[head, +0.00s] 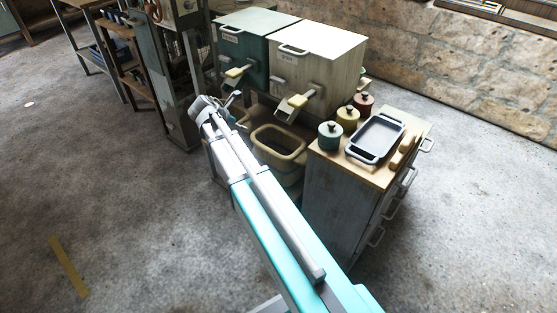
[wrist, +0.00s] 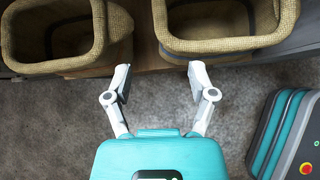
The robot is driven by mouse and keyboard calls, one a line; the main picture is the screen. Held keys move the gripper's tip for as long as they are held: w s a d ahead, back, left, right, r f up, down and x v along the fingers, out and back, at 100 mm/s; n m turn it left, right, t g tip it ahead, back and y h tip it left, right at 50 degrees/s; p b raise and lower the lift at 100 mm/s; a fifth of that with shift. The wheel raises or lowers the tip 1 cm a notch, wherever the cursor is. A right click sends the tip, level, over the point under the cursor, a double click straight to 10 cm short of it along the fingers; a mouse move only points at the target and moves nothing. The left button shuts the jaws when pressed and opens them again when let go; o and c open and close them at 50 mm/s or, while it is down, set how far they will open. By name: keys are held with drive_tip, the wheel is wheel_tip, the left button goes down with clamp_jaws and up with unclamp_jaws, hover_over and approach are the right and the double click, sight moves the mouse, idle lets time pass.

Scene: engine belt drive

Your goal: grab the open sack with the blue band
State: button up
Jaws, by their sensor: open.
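Two open woven tan sacks show at the top of the wrist view, a left one (wrist: 118,50) and a right one (wrist: 228,46). Both have thick rolled rims; the left one's inside looks dark grey, the right one's brown. In the head view one open yellowish sack (head: 278,154) stands right of my arm, below the bins. My arm hides much of the area to its left.
A green bin (head: 243,51) and a cream bin (head: 314,62) with scoops stand above the sacks. A cabinet (head: 333,205) right of the sack bears canisters, a grey tray (head: 375,139) and wooden pieces. A metal post and shelves stand at left.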

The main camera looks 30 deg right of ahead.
sight(256, 129)
drive_tip(key=shift+w+d+r+n, duration=0.1)
drive_tip(key=shift+w+d+n, duration=0.1)
drive_tip(key=shift+w+n, duration=0.25)
drive_tip(key=b+x, duration=0.5)
drive_tip(key=x, duration=0.2)
drive_tip(key=shift+d, duration=0.15)
drive_tip(key=shift+w+d+f+b, duration=0.15)
drive_tip(key=shift+d+f+b, duration=0.35)
drive_tip(key=shift+d+b, duration=0.1)
drive_tip(key=shift+f, duration=0.1)
